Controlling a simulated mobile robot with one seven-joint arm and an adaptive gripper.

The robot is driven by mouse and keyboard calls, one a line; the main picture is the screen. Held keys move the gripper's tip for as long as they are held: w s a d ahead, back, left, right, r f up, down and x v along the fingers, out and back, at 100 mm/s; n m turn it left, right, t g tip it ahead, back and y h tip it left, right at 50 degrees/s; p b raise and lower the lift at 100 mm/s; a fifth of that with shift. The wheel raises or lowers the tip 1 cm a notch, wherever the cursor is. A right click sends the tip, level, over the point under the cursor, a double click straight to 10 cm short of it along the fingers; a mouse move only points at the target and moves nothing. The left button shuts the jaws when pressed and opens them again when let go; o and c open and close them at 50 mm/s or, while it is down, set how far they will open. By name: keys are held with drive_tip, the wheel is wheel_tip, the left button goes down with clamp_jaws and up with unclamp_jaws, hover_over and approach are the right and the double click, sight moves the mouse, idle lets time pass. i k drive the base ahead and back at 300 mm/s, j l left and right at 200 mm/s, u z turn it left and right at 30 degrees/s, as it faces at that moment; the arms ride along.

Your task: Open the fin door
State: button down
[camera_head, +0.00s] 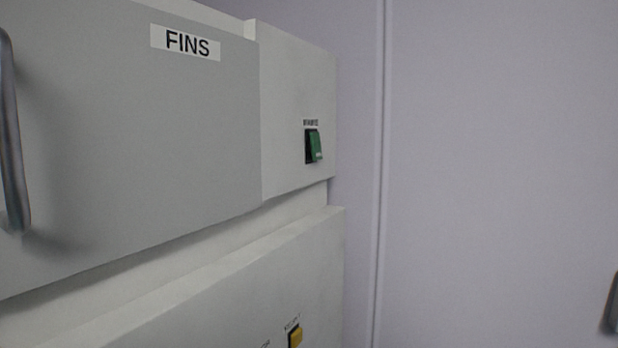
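The fin door (140,130) is a flat grey panel at the left, with a white label reading "FINS" (186,42) near its top right. Its metal handle (12,140) is a curved vertical bar at the left edge of the picture, partly cut off. The door looks flush with the white machine body, with no visible gap, so it appears shut. My gripper is not in view.
A green switch (313,145) is on the white panel right of the door. A yellow button (295,336) is on the lower unit (240,290). A pale wall (490,150) fills the right. A dark object (611,305), unclear, is cut off at the right edge.

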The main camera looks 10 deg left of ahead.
sight(127, 127)
drive_tip(key=j+u, duration=0.15)
drive_tip(key=u, duration=0.3)
drive_tip(key=k+j+u, duration=0.1)
drive_tip(key=u, duration=0.3)
drive_tip(key=j+u, duration=0.2)
drive_tip(key=u, duration=0.25)
drive_tip(key=k+l, duration=0.2)
drive_tip(key=l, duration=0.25)
